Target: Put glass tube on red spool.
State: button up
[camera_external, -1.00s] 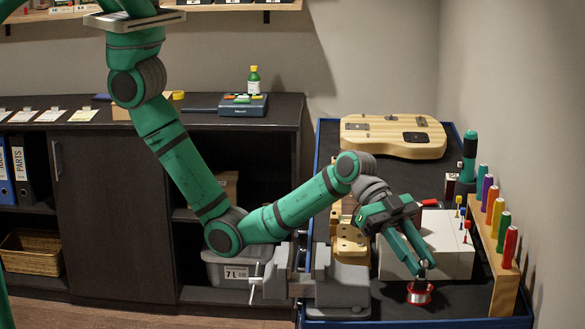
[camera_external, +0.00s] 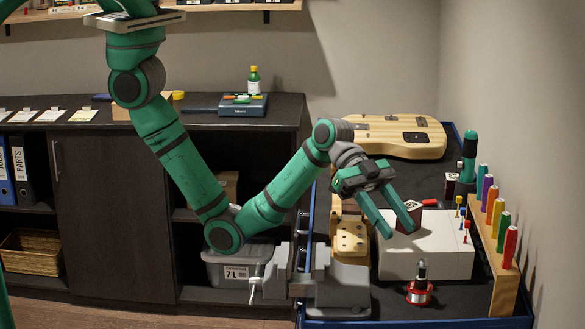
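The red spool (camera_external: 420,297) stands upright on the dark bench top, in front of the white box. A small upright piece with a grey, shiny body and a dark upper part, apparently the glass tube (camera_external: 421,271), stands on top of the spool near its middle. It looks upright and rests without support from me. My gripper (camera_external: 399,231) is open and empty, up and to the left of the tube, in front of the white box. Its two green fingers are spread and clear of the tube and the spool.
A white box (camera_external: 432,247) stands behind the spool, with a dark red block (camera_external: 410,216) on it, close behind my fingers. A wooden rack (camera_external: 497,262) with several coloured handles is at right. A grey vise (camera_external: 337,290) is at left. A guitar body (camera_external: 365,133) lies at the back.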

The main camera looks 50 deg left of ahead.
jog(key=shift+v, duration=1.2)
jog(key=shift+w, duration=0.1)
